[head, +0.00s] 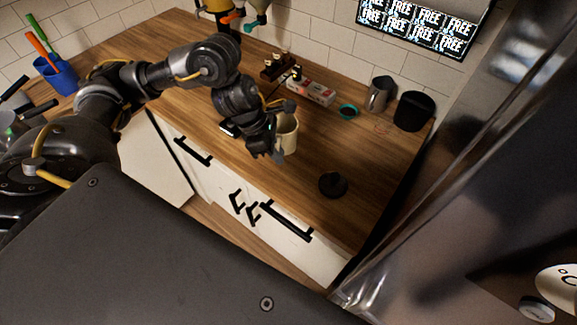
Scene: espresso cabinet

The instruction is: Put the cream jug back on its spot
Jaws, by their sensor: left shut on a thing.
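The cream-coloured jug (288,130) is at my left gripper (277,148), over the front middle of the wooden counter. My left gripper is shut on the jug, and the arm and fingers hide its left side. I cannot tell whether the jug touches the counter. A faint round mark (383,128) shows on the bare wood to the right, in front of the metal pitcher. My right gripper is not in view.
A metal pitcher (379,94) and a black container (413,111) stand at the back right. A dark round object (332,184) lies near the front edge. The right counter is mostly clear.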

